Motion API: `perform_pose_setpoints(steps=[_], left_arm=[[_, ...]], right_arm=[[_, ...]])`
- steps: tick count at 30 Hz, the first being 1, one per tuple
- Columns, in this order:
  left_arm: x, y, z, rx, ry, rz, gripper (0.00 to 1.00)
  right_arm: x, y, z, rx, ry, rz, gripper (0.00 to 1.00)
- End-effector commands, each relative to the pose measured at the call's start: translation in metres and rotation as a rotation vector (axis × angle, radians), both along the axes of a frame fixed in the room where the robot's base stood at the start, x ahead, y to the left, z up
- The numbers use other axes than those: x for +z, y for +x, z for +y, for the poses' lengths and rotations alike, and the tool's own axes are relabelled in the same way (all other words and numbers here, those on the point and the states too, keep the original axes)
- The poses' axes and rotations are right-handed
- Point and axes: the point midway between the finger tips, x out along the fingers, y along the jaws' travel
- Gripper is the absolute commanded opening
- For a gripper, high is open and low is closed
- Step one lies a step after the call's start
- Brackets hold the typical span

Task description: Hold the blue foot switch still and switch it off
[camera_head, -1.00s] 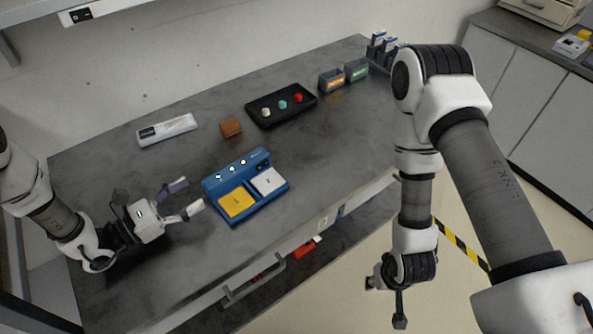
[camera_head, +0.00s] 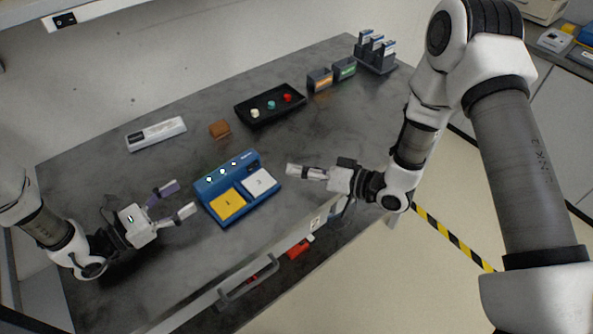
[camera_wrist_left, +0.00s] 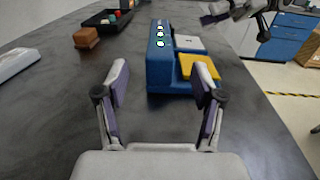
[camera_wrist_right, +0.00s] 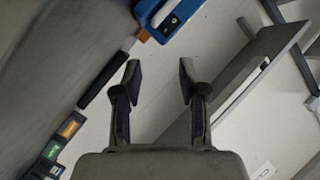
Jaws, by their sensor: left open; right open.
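The blue foot switch (camera_head: 236,187) stands on the dark table, with a yellow pedal (camera_head: 228,205), a white pedal (camera_head: 260,183) and several small lit lamps along its back ridge. It also shows in the left wrist view (camera_wrist_left: 158,70) and, partly cut off, in the right wrist view (camera_wrist_right: 183,20). My left gripper (camera_head: 177,199) is open just left of the switch, its fingers facing the switch's side without touching it. My right gripper (camera_head: 300,172) is to the right of the switch, apart from it. It is open and empty in the right wrist view (camera_wrist_right: 158,85).
A brown block (camera_head: 219,129), a white labelled box (camera_head: 156,134) and a black tray (camera_head: 250,119) with small coloured pieces lie behind the switch. Two small bins (camera_head: 320,80) and a rack (camera_head: 376,66) stand at the back right. Table between block and left arm is clear.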

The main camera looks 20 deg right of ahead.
Motion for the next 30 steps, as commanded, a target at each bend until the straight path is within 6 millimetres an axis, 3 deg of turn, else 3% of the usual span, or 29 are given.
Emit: perform_pose_setpoints(steps=[5,15,24,25,26,30], left_arm=[[0.000,0.006,-0.013,-0.004,0.003,-0.001,0.68],[0.000,0.033,-0.063,-0.002,0.001,0.000,0.68],[0.000,0.037,-0.069,0.000,0.000,0.000,0.68],[0.000,0.037,-0.069,0.000,0.000,0.000,0.64],[0.000,0.037,-0.069,0.000,0.000,0.000,0.54],[0.000,0.036,-0.069,0.000,0.000,0.000,0.04]], right_arm=[[0.000,-0.004,0.005,0.035,0.003,-0.009,0.42],[0.000,-0.003,0.004,0.032,0.002,-0.008,0.42],[0.000,-0.003,0.004,0.031,0.002,-0.007,0.42],[0.000,-0.003,0.004,0.031,0.002,-0.007,0.42],[0.000,-0.003,0.004,0.031,0.002,-0.007,0.42],[0.000,-0.003,0.004,0.031,0.002,-0.007,0.42]])
